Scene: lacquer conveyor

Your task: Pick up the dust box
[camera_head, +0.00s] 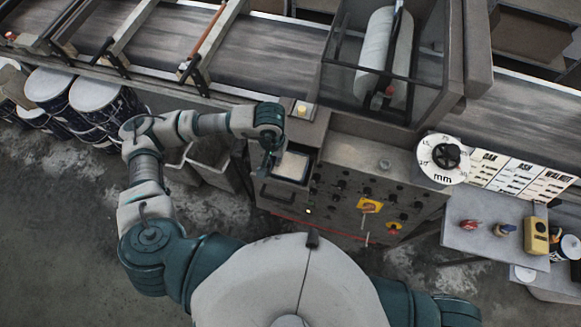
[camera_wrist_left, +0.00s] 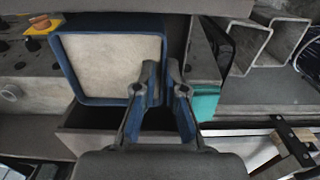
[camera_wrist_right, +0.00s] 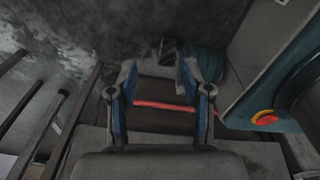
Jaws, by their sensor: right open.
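The dust box is a blue-rimmed square box with a pale, flat inside. It shows in the left wrist view (camera_wrist_left: 110,92) and in the head view (camera_head: 293,166), at the front left of the machine. My left gripper (camera_wrist_left: 164,72) has its fingers close together on either side of the box's right wall, with one finger over the inside and one outside; it looks shut on that wall. In the head view my left gripper (camera_head: 269,162) is at the box's left edge, pointing down. My right gripper (camera_wrist_right: 158,80) is open and empty in the right wrist view.
The machine's control panel (camera_head: 350,190) with knobs is right of the box. Grey open bins (camera_head: 212,160) stand to its left, with patterned drums (camera_head: 95,97) farther left. A side table (camera_head: 480,235) with small items is at right. The conveyor (camera_head: 265,50) runs behind.

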